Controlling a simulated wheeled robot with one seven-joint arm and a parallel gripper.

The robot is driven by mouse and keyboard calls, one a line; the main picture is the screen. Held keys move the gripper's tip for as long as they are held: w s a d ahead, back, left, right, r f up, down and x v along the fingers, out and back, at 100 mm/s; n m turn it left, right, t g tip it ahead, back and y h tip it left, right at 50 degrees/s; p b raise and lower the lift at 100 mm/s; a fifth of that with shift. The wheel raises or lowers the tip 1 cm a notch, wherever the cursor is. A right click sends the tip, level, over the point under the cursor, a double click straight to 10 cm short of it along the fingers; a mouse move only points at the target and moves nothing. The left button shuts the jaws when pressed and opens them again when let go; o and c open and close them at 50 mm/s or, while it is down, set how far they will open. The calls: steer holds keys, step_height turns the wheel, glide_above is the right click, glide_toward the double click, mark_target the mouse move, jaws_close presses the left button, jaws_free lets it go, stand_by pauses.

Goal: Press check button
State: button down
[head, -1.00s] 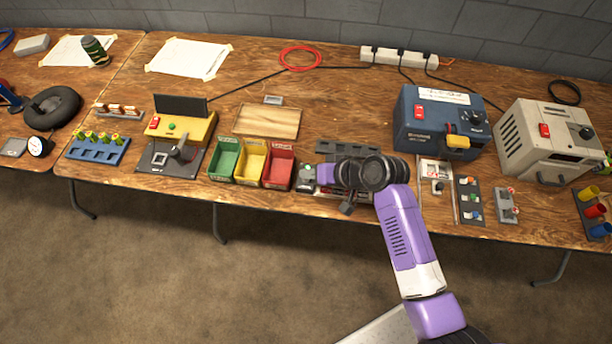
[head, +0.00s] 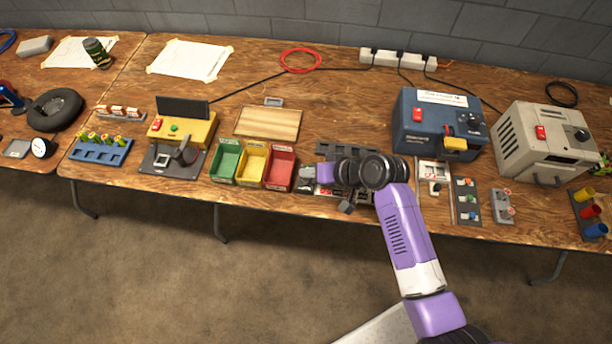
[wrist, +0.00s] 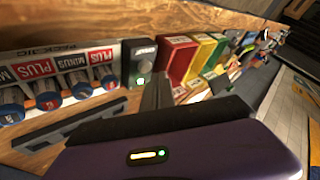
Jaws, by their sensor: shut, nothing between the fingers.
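The check button (wrist: 140,80) looks like a small green-lit spot on a dark box (wrist: 141,58) with a white-lettered label, too blurred to read surely, in the wrist view. In the head view this box (head: 305,178) sits just right of the red bin, partly hidden by my gripper. My gripper (wrist: 158,82) is shut and empty. In the wrist view its dark fingertips point at the bench just right of the green spot. I cannot tell whether they touch the box. In the head view my gripper (head: 315,173) is at the box's right side.
Left of my gripper stand green, yellow and red bins (head: 281,152). A battery holder with PLUS and MINUS labels (wrist: 73,63) lies beside the box. A blue machine (head: 432,125) and a beige machine (head: 530,140) stand to the right. The bench's front edge is close by.

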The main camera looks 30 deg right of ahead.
mark_target(309, 181)
step_height(309, 181, up, 5)
steer(key=p, duration=0.4)
steer(key=shift+p, duration=0.35)
stand_by(0.7)
